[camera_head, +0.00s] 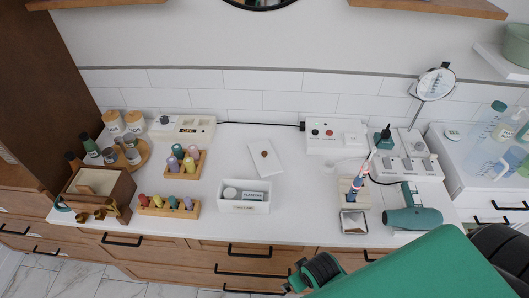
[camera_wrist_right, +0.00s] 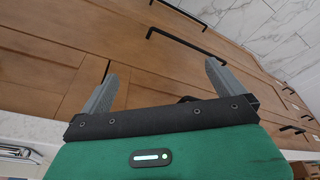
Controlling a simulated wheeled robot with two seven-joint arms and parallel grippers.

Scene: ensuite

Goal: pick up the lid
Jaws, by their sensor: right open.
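In the head view my green right arm comes in from the lower right, below the counter's front edge and well away from the lid. My left gripper is not in view.
Wooden racks of coloured bottles (camera_head: 168,207) stand left of the white box. A wooden box (camera_head: 98,190) is at the far left. A teal hair dryer (camera_head: 412,219) and a brush holder (camera_head: 354,193) are at the right. Counter around the lid is mostly clear. Drawers (camera_head: 240,262) have black handles.

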